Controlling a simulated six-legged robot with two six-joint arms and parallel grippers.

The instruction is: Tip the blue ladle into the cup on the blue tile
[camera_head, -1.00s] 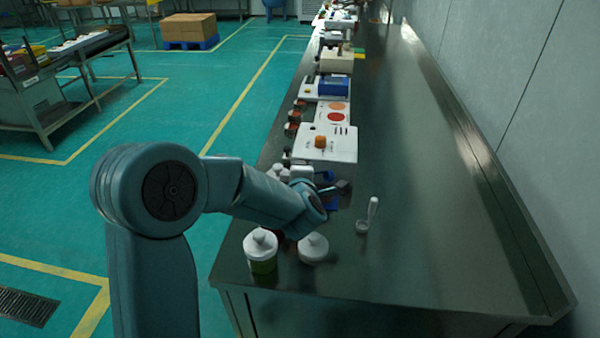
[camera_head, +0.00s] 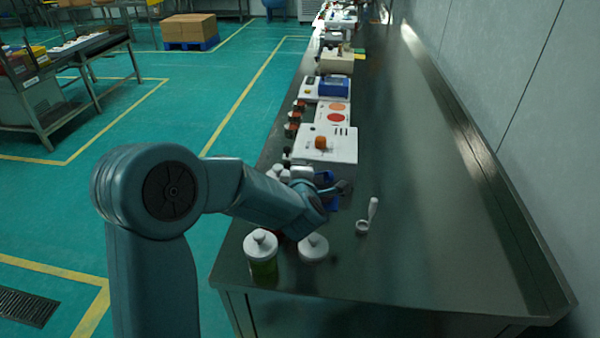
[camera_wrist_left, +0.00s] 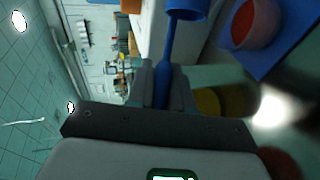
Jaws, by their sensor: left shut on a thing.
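My left gripper (camera_head: 342,187) is over the near part of the bench. In the left wrist view its jaws (camera_wrist_left: 163,88) are shut on the handle of the blue ladle (camera_wrist_left: 165,48). The ladle's bowl is at the top edge and partly cut off; its contents cannot be seen. A pale cup (camera_wrist_left: 262,28) with red showing inside its mouth stands on the blue tile (camera_wrist_left: 272,62). This view is rolled sideways, and the bowl appears apart from the cup, on its mouth side. In the head view the tile (camera_head: 331,204) is mostly hidden. My right gripper is out of view.
A white-lidded green jar (camera_head: 262,257) and a white lidded container (camera_head: 313,249) stand at the near bench corner. A white spoon-like tool (camera_head: 368,216) lies right of the gripper. The bench's right side is clear.

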